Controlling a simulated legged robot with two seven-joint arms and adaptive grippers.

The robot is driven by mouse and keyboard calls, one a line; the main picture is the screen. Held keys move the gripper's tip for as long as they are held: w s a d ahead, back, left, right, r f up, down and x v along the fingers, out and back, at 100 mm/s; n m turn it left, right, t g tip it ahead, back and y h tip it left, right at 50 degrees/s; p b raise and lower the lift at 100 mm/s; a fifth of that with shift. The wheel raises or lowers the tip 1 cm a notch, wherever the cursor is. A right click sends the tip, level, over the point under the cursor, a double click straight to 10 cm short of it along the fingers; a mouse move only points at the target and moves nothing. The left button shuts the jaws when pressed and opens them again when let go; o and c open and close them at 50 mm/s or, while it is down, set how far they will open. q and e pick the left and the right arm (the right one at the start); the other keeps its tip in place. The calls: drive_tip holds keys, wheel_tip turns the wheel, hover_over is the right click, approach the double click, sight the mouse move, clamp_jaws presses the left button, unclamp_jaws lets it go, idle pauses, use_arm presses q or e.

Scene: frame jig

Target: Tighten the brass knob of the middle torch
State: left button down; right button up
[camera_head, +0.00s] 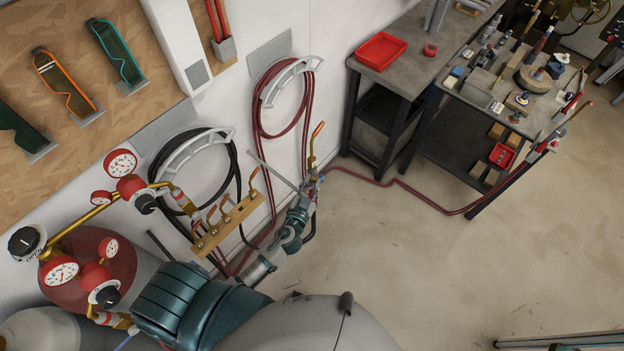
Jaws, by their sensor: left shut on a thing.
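A torch (314,156) with a bent copper tip and a brass-coloured body points upward just right of the wooden rack. My left gripper (311,186) is at the lower end of this torch and is shut on it. The fingers cover the torch's lower part, and small red and blue parts show beside them. I cannot make out the brass knob or which part the fingers grip. Several bent copper tips (254,178) stand along the wooden rack (228,228). Another torch (570,122) lies at the bench's right edge. My right gripper is out of view.
Red gauges (121,163) and cylinders (92,268) stand at the left. Black hose (155,165) and red hose (258,110) hang on wall hooks. A red hose (420,194) crosses the floor to the cluttered bench (488,98). The floor (440,260) in front is mostly clear.

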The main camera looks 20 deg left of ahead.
use_arm(q)
drive_tip(key=shift+a, duration=0.1)
drive_tip(key=c, duration=1)
unclamp_jaws()
drive_tip(key=shift+d, duration=0.2)
drive_tip(key=shift+s, duration=0.1)
drive_tip(key=shift+s, duration=0.35)
drive_tip(key=s+r, duration=0.1)
drive_tip(key=s, duration=1)
drive_tip(key=shift+d+r, duration=0.3)
drive_tip(key=shift+r, duration=0.05)
